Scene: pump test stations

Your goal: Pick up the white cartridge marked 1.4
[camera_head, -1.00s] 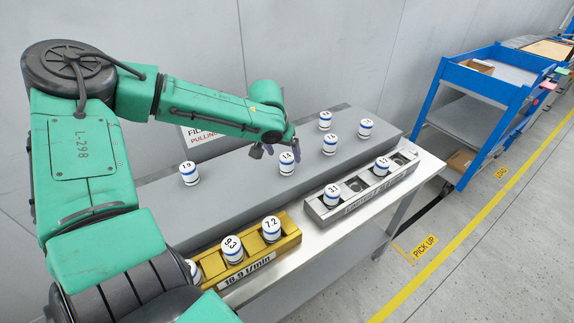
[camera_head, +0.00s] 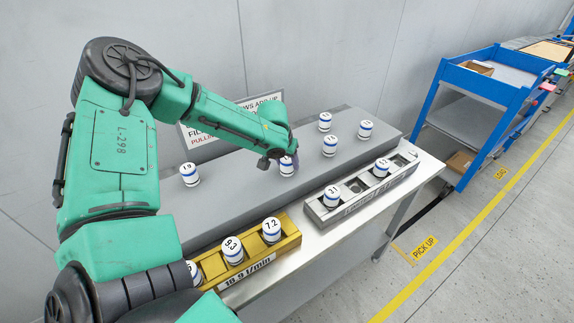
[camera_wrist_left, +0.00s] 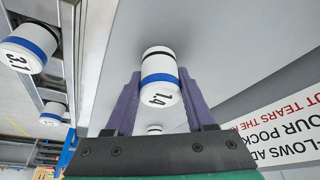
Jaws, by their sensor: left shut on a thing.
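The white cartridge marked 1.4 (camera_head: 287,169) has a blue band and stands on the grey raised shelf (camera_head: 240,186). In the left wrist view the cartridge (camera_wrist_left: 160,77) sits between the two purple fingers, with its 1.4 mark facing the camera. My left gripper (camera_head: 283,160) is shut on this cartridge, and partly hides it in the head view. The left gripper also shows in the left wrist view (camera_wrist_left: 158,100). I cannot tell any gap between cartridge and shelf. My right gripper is not in view.
A cartridge marked 1.9 (camera_head: 189,174) stands left on the shelf; several others, one (camera_head: 330,146) nearby, stand to the right. In front are a yellow rack (camera_head: 290,241) and a grey rack (camera_head: 318,219), both holding cartridges. A blue cart (camera_head: 436,98) stands at right.

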